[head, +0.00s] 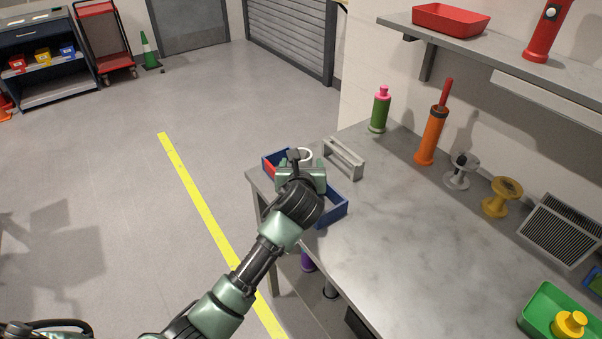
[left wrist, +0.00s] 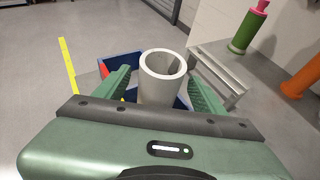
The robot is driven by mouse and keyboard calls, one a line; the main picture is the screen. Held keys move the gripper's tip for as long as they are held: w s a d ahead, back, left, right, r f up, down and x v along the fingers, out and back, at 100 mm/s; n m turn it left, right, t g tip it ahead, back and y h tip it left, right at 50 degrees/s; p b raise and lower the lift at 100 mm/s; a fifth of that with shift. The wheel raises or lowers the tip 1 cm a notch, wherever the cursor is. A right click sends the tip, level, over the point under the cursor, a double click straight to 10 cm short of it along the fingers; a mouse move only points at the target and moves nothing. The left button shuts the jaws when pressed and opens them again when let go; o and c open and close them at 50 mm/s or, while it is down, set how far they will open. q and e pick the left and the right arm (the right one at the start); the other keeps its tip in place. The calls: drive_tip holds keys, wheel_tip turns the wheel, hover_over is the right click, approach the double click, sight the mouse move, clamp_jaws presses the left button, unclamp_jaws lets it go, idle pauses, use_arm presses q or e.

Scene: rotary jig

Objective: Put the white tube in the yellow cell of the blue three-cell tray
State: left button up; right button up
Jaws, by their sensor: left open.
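The blue three-cell tray (head: 345,209) sits at the left end of the grey bench, partly hidden by my left arm. Its red cell (head: 268,167) shows at the far end; a bit of the yellow cell (left wrist: 130,95) shows in the left wrist view, left of the tube. The white tube (left wrist: 162,66) stands upright between the fingers of my left gripper (left wrist: 160,92). Its rim (head: 305,152) shows behind the gripper in the head view. My left gripper is open around the tube. The tube's lower end is hidden, so I cannot tell which cell it is in.
A grey metal stand (head: 343,158) is close to the tray on the right. Further back are a green bottle (head: 380,110), an orange cylinder (head: 431,136) and two spools. A green tray (head: 548,309) lies at lower right. The bench middle is clear.

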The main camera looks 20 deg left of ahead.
use_arm(q)
drive_tip(key=v, duration=1)
drive_tip(key=shift+f, duration=0.15)
